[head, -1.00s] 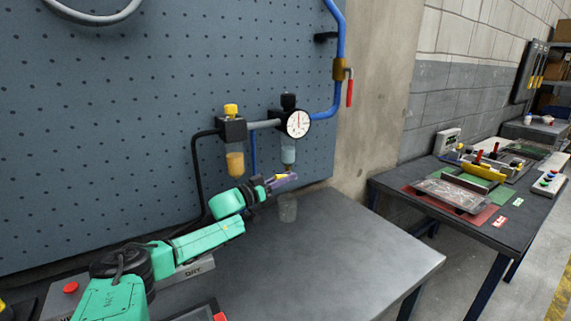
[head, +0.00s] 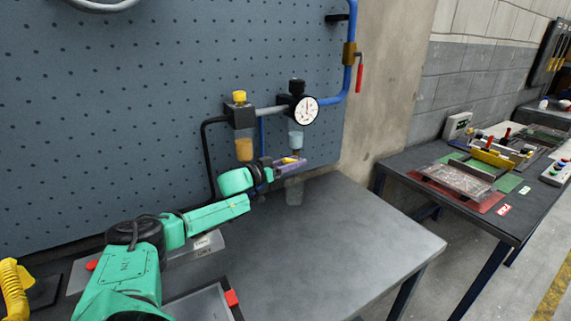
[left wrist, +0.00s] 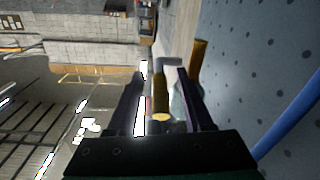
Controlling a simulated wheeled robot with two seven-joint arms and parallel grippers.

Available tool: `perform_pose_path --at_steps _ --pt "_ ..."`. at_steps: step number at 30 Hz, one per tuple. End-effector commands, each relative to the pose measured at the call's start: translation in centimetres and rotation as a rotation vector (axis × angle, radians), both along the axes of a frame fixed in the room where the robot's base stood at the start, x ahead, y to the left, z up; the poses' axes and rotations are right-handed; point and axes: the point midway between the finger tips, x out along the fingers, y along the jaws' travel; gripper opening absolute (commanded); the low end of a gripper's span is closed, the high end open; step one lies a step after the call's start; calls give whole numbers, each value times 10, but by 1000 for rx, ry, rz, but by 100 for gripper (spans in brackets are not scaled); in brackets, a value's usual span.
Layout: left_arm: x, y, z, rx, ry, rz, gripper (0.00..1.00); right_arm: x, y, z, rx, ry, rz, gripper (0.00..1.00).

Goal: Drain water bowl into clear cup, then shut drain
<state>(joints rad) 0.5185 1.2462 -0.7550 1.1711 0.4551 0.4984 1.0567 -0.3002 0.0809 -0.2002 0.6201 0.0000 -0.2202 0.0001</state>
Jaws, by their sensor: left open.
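The water bowl (head: 296,140) is a pale bluish, see-through bowl hanging under the regulator with the round gauge (head: 305,110). My left gripper (head: 291,162) is just below it, pointing right, with open fingers. In the left wrist view the open fingers (left wrist: 158,100) have a brass-coloured cylinder (left wrist: 160,98) between them; whether they touch it I cannot tell. The drain is not clearly made out in the head view. The clear cup (head: 294,191) stands on the bench below the gripper, partly covered by it; its contents cannot be made out. My right gripper is not in view.
An amber bowl (head: 244,149) hangs left of the water bowl, close to my arm. A blue pipe (head: 349,75) with a red lever (head: 360,75) runs up the pegboard. The grey bench top (head: 330,235) is clear at front right. A second table (head: 455,205) stands at right.

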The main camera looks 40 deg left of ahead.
Motion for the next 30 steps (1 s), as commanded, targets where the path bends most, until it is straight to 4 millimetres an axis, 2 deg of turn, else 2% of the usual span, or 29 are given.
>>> perform_pose_path --at_steps 13,28,30 --pt "-29 5 -2 3 6 -3 51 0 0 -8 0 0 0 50" --pt "-56 11 0 2 5 -3 51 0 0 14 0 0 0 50" --pt "-63 13 7 1 8 -4 51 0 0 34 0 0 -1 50"
